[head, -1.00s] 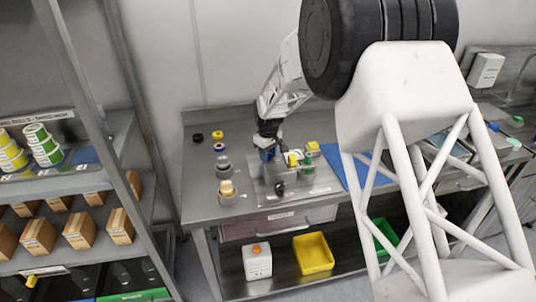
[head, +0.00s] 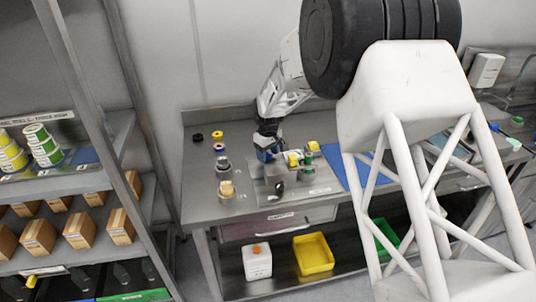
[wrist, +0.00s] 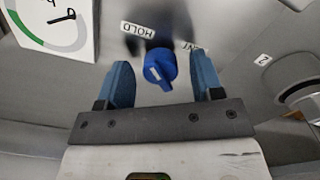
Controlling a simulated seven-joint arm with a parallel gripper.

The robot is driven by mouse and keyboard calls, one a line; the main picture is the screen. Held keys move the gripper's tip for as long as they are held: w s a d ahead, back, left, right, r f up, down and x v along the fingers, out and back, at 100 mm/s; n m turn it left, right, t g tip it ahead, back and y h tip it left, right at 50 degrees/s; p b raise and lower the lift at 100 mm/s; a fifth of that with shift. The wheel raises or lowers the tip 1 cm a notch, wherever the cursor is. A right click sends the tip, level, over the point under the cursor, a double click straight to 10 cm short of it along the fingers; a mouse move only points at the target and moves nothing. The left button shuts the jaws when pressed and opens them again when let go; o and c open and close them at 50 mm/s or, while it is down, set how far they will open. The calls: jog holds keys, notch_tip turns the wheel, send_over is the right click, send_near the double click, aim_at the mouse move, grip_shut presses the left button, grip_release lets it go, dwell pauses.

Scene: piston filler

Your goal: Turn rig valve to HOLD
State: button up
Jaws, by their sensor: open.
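The rig valve is a blue knob (wrist: 160,66) with a white pointer mark, seen in the wrist view on a grey metal panel. A HOLD label (wrist: 137,30) sits above and left of it. A second label (wrist: 192,47), only partly readable, sits above and right. My gripper (wrist: 163,80) is open, with one blue finger on each side of the knob and a visible gap to both. In the head view my gripper (head: 266,153) is low over the rig on the bench, and I cannot make out the knob there.
A white gauge face (wrist: 58,25) stands close to the left finger, and a round metal fitting (wrist: 305,95) is at right. On the bench (head: 240,207), yellow and green parts (head: 311,150) stand right of my gripper and metal-and-tan parts (head: 227,188) left.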

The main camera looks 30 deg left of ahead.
aim_at(268, 154)
jog(key=shift+r, duration=3.65)
